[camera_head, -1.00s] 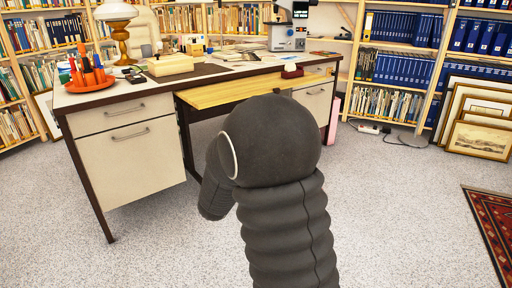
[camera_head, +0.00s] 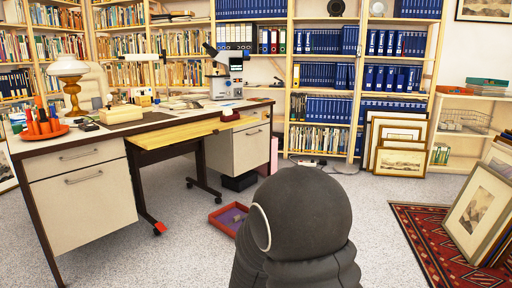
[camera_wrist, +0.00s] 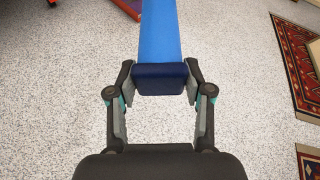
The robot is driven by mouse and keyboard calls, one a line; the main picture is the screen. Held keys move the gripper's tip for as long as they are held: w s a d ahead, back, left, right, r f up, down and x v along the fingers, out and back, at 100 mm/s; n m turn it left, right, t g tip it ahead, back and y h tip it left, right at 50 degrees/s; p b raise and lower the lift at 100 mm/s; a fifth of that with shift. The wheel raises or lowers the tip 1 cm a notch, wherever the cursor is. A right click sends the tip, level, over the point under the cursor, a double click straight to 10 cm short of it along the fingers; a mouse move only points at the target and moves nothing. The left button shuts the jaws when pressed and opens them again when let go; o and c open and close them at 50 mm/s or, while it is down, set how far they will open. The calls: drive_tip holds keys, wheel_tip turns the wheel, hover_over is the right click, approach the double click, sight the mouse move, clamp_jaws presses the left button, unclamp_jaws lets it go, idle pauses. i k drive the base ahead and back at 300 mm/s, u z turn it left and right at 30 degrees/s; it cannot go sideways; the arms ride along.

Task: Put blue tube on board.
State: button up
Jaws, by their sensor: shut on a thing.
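The blue tube (camera_wrist: 160,30) shows in the wrist view, with a dark blue end nearest me and its length running out past the top edge. My gripper (camera_wrist: 160,78) is shut on it near this dark end, one finger on each side. In the head view the gripper and tube are not seen; only my dark arm shows at the bottom. A pale yellow wooden board (camera_head: 183,132) lies flat at the front of the desk, left of my arm. It looks bare. I cannot tell whether this is the task's board.
The desk (camera_head: 90,180) carries a lamp (camera_head: 70,85), an orange organiser (camera_head: 42,125) and a microscope (camera_head: 222,75). A red tray (camera_head: 228,218) lies on the floor below. Framed prints (camera_head: 485,205) lean at right by a patterned rug (camera_head: 425,235). Grey floor between is clear.

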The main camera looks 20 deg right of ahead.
sight(201, 127)
drive_tip(key=z, duration=0.25)
drive_tip(key=k, duration=0.25)
drive_tip(key=u, duration=1.15)
drive_tip(key=i, duration=1.25)
drive_tip(key=z, duration=0.1)
